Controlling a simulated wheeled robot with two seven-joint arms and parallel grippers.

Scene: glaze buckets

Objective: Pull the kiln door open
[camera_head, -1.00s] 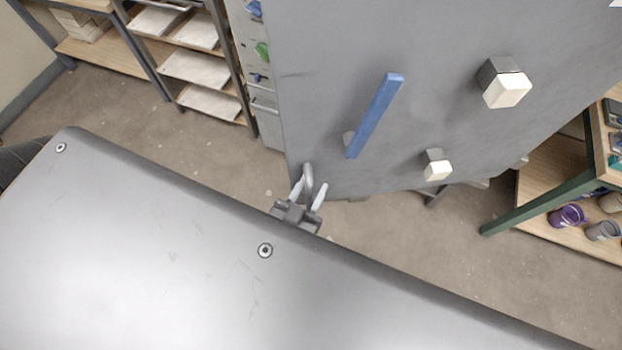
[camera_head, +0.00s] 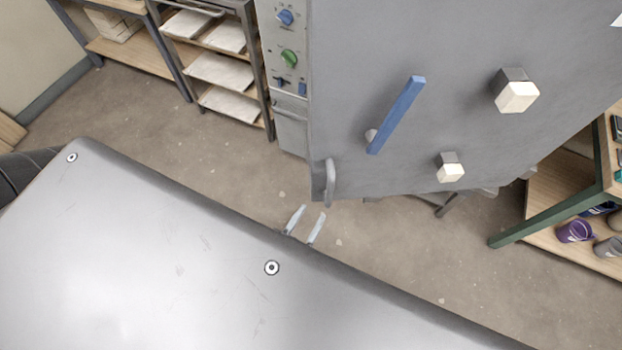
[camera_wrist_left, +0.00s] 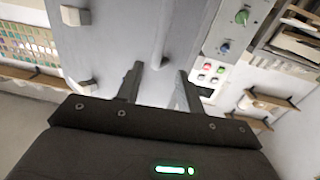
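The kiln door (camera_head: 350,60) is a large grey panel filling the upper right of the head view. Its curved grey handle (camera_head: 330,183) is at the door's lower left edge. My left gripper (camera_head: 306,222) is open and empty, just below and left of the handle, apart from it. The left wrist view shows its two dark fingers (camera_wrist_left: 160,82) spread, with a grey bar, apparently the handle (camera_wrist_left: 158,48), beyond and between the tips. Whether the door stands slightly ajar is hard to tell. My right gripper is not in view.
A blue bar (camera_head: 397,115) and two pale blocks (camera_head: 517,97) (camera_head: 451,173) stick out from the door. A control panel (camera_head: 287,60) with knobs is left of it. Shelving (camera_head: 220,70) stands at left, a green-legged shelf (camera_head: 540,215) with cups at right. Bare floor lies between.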

